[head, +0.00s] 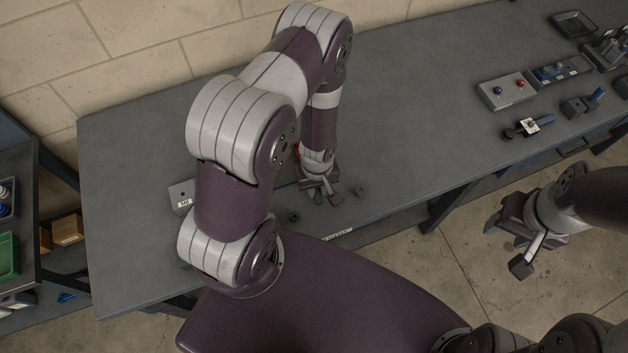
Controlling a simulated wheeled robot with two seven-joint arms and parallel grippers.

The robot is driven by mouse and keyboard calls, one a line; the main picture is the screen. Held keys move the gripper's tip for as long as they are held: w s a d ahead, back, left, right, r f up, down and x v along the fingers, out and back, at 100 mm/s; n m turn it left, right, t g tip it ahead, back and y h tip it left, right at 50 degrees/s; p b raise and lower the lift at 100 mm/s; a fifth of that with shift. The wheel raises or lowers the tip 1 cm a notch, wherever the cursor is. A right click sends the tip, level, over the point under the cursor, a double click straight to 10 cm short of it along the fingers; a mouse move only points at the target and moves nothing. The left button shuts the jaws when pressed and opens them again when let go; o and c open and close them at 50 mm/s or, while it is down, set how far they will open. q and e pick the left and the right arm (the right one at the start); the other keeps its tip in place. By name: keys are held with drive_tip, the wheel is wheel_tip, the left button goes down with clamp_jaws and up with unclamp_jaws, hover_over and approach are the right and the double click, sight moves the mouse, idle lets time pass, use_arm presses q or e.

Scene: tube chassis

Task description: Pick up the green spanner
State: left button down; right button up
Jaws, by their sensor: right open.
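I cannot make out a green spanner in the head view. My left gripper (325,196) points down at the grey bench top (400,120), near the front edge. Its fingers are small here, and whether they hold anything is unclear. My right gripper (507,247) is open and empty, out over the floor in front of the bench. My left arm hides part of the bench, including the area behind the gripper.
A labelled grey block (182,195) stands at the bench's left. A box with red and dark buttons (507,91), a clamp-like part (527,128) and a black tray (574,24) are at the right. A shelf with a green bin (8,257) stands far left. Mid-bench is clear.

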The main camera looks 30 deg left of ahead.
use_arm(q)
drive_tip(key=shift+w, duration=0.1)
drive_tip(key=shift+r, duration=0.2)
wheel_tip(320, 180, up, 4)
drive_tip(key=shift+w+f+b, duration=0.1)
drive_tip(key=shift+f+b, duration=0.05)
drive_tip(key=shift+b, duration=0.45)
drive_tip(key=w+d+r+b, duration=0.2)
drive_tip(key=d+r, duration=0.5)
drive_tip(key=d, duration=0.4)
drive_tip(key=shift+w+b, duration=0.4)
drive_tip(key=shift+w, duration=0.45)
drive_tip(key=shift+f, duration=0.15)
